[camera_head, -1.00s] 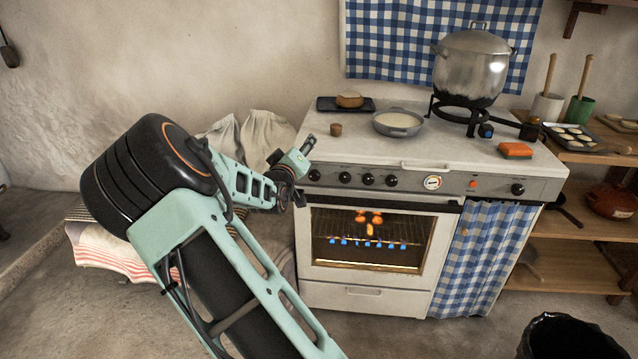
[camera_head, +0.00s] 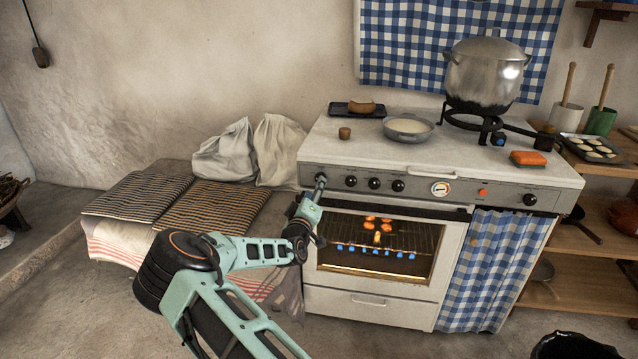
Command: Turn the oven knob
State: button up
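The white stove (camera_head: 330,142) has a grey front panel with a row of black knobs, among them a knob (camera_head: 351,181), a second (camera_head: 374,183) and a third (camera_head: 398,185). A separate knob (camera_head: 529,199) sits at the panel's right end. My gripper (camera_head: 320,181) is at the panel's left end, with its tip over the leftmost knob, which it mostly hides. Whether the fingers grip it or only touch it is too small to tell. The oven window (camera_head: 375,246) shows blue and orange flames inside.
A pot (camera_head: 486,72) on a burner, a pan (camera_head: 408,128), a dark tray (camera_head: 352,107) and an orange sponge (camera_head: 528,158) are on the stove top. A bench with striped mats (camera_head: 215,205) and white sacks (camera_head: 278,150) stands left. A dial (camera_head: 440,188) is mid-panel.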

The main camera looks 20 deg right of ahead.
jog(key=shift+b+x, duration=0.3)
jog(key=shift+x, duration=2.8)
jog(key=c, duration=1.1)
